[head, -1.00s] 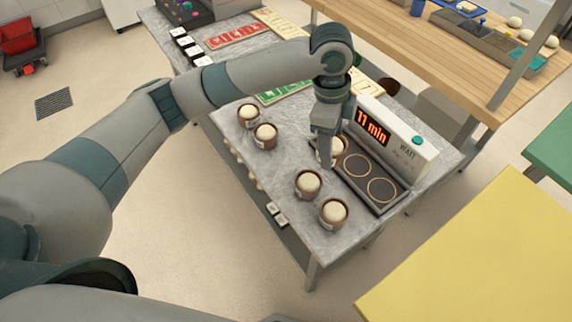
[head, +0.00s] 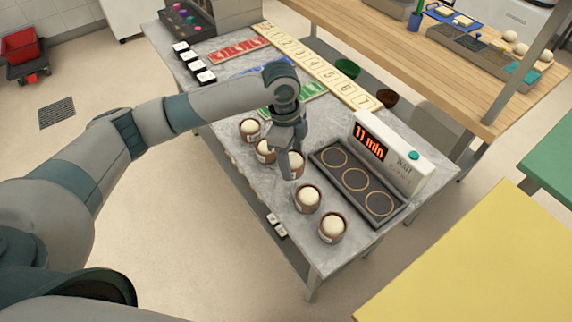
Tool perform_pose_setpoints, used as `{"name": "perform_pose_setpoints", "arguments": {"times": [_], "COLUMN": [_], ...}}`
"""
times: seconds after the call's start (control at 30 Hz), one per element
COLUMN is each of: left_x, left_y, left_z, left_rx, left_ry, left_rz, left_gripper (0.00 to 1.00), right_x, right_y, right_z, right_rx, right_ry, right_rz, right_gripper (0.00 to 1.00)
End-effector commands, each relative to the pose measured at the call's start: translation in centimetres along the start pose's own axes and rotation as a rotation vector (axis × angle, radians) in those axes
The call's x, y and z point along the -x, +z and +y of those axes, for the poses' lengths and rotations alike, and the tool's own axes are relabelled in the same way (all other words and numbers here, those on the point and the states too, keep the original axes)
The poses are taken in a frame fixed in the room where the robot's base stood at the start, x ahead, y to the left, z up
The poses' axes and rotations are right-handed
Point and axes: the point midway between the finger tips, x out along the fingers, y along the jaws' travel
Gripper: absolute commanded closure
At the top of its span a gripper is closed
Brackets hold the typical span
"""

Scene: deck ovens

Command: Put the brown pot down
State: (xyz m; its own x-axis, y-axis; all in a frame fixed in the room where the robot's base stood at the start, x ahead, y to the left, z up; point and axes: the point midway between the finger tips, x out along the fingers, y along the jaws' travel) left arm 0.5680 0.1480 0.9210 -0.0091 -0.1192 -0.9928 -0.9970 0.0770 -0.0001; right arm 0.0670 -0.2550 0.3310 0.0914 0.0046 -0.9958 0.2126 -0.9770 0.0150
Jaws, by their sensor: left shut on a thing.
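My left gripper (head: 291,168) points down over the grey marble counter (head: 250,188) and is shut on a brown pot (head: 298,168) with pale dough in it. The fingers partly hide this pot, and I cannot tell whether its base touches the counter. It is in line with the other brown pots: one at the far end (head: 250,130), one beside my gripper (head: 265,151), and two nearer ones (head: 308,199) and (head: 332,228). The dark three-ring tray (head: 327,164) to its right is empty. My right gripper is not in view.
A numbered board (head: 322,71) and red and green cards lie further back. A yellow table (head: 480,260) is at the front right. Small dark-and-white blocks line the counter's left edge.

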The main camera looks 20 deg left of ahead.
Motion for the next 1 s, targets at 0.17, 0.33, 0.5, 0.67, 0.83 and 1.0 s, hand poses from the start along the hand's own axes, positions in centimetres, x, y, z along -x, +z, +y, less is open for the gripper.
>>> {"name": "perform_pose_setpoints", "arguments": {"times": [0.17,0.33,0.5,0.67,0.83,1.0], "left_x": [-0.7,-0.9,-0.9,-1.6,-3.6,-4.8], "left_y": [1.7,1.9,1.9,2.0,2.2,2.4], "left_z": [-0.2,-0.3,-0.3,-0.2,-0.2,-0.2], "left_rx": [0.001,-0.001,-0.001,0.001,0.002,0.000], "left_ry": [0.000,-0.002,-0.001,0.002,0.001,-0.001], "left_rz": [0.000,0.001,0.001,0.000,0.000,0.000], "left_gripper": [0.74,0.74,0.74,0.74,0.74,0.74], "right_x": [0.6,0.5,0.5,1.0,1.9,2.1], "right_y": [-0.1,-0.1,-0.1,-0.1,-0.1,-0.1], "right_z": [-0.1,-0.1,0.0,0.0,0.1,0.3], "right_rx": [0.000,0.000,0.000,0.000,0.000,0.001], "right_ry": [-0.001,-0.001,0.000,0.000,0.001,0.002], "right_rz": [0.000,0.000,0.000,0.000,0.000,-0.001], "right_gripper": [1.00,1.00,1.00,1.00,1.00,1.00]}}
